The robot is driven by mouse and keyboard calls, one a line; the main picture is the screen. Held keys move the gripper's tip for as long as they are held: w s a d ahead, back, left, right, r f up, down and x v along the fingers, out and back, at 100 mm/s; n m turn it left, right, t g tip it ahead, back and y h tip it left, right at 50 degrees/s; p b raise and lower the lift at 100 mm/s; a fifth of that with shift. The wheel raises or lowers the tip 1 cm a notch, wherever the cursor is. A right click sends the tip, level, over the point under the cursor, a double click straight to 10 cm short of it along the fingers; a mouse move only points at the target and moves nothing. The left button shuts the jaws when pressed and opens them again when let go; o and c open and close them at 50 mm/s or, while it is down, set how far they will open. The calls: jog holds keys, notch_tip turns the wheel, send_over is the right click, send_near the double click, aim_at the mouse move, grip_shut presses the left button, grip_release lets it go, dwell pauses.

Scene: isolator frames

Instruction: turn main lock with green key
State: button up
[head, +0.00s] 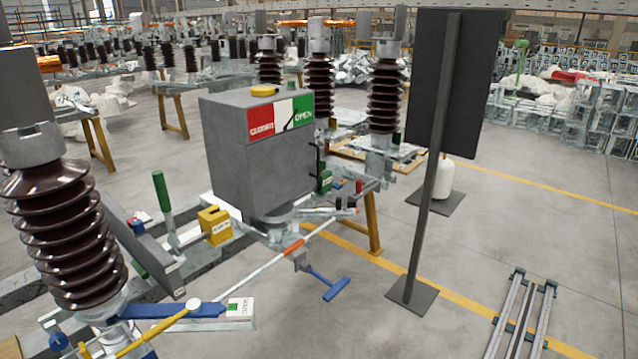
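A grey drive box (258,155) stands in the middle of the head view, with a red, white and green "OPEN" plate (281,117) on it. A small green block (324,181), perhaps a lock or key, sits at the box's lower right side, next to a small red piece (358,186). I cannot tell which part is the main lock, or whether a green key is in it. An upright green handle (162,192) stands left of the box beside a yellow block (215,225). My gripper is not in view.
A brown ribbed insulator (72,235) fills the left side. A dark panel on a post (436,160) stands right of the box. A blue T-handle (330,285) hangs below the frame. A blue bar (170,310) crosses the lower left. Open floor lies at lower right, before metal rails (515,312).

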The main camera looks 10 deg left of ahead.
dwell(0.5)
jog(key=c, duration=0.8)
